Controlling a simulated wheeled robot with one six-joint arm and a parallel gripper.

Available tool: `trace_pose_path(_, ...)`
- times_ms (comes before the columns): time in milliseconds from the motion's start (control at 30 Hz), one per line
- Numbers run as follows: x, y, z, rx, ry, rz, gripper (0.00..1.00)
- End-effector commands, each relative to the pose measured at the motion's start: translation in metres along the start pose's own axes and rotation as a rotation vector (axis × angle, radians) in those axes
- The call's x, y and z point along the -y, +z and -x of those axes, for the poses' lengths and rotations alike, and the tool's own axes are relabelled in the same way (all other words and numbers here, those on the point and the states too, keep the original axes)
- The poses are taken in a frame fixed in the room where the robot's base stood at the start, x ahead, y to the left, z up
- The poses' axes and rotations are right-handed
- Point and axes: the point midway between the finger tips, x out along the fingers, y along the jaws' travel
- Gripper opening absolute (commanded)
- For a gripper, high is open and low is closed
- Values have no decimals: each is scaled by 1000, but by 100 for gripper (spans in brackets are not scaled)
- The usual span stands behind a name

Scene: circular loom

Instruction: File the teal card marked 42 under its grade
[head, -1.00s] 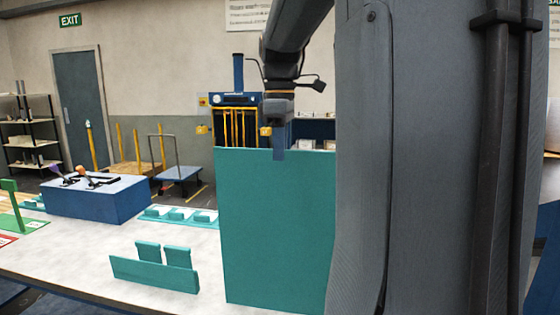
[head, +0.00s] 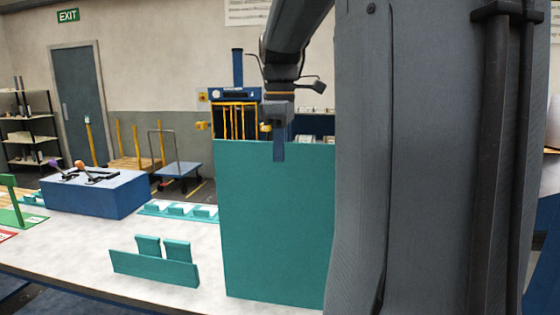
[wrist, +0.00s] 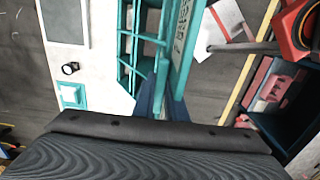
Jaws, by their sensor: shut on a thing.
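My gripper (head: 278,152) points down at the top edge of a large teal upright panel (head: 275,220). In the wrist view my gripper (wrist: 162,102) has its blue fingers closed about a thin teal piece (wrist: 163,78), which I take for the card; its number cannot be read. Beside it is a teal rack (wrist: 123,45) with several open compartments. Pale lettering shows along a teal strip there, too slanted to read. In the head view the card cannot be told apart from the panel.
A low teal holder (head: 155,268) with two upright teal plates stands on the pale table. Behind it is a teal strip with several small blocks (head: 178,209). A blue box (head: 95,195) with levers stands at left, beside a green stand (head: 12,200). My arm hides the right side.

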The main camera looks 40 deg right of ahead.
Motion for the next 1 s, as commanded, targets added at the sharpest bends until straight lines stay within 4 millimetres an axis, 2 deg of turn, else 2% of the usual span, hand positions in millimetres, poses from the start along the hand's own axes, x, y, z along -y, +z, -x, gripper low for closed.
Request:
trace_pose_path(600, 0, 0, -29, 0, 0, 0, 0)
trace_pose_path(633, 0, 0, -29, 0, 1, 0, 13)
trace_pose_path(767, 0, 0, -28, 0, 1, 0, 33)
trace_pose_path(1000, 0, 0, -28, 0, 0, 0, 33)
